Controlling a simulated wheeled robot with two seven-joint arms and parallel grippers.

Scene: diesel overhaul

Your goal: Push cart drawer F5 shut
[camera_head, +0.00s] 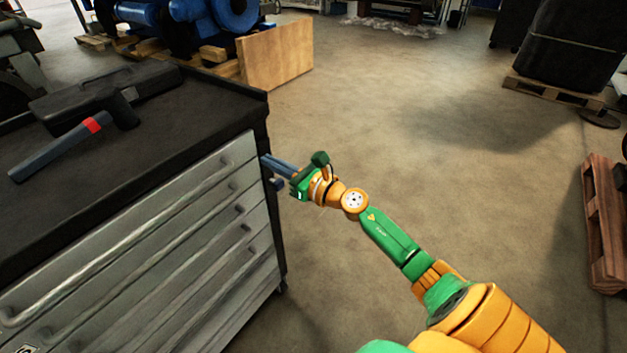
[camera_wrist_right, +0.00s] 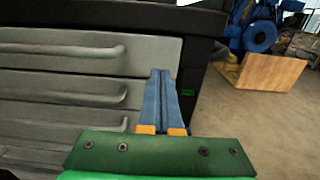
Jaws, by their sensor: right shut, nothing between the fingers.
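The tool cart (camera_head: 190,120) stands at the left of the head view, with a black top and a front of several grey drawers (camera_head: 150,215) with long bar handles. No readable label shows which drawer is F5. The drawer fronts look about flush, and I cannot tell if one stands slightly out. My right gripper (camera_head: 266,161) is at the cart's right front corner. In the right wrist view its blue-grey fingers (camera_wrist_right: 161,73) are shut together and empty, in front of the drawers' right end. Contact cannot be told. My left gripper is not in view.
A black case (camera_head: 105,90) and a grey tool with a red band (camera_head: 92,126) lie on the cart top. A wooden board (camera_head: 277,53) and blue machinery (camera_head: 215,20) stand behind. Pallets (camera_head: 603,225) are at the right. The floor between is clear.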

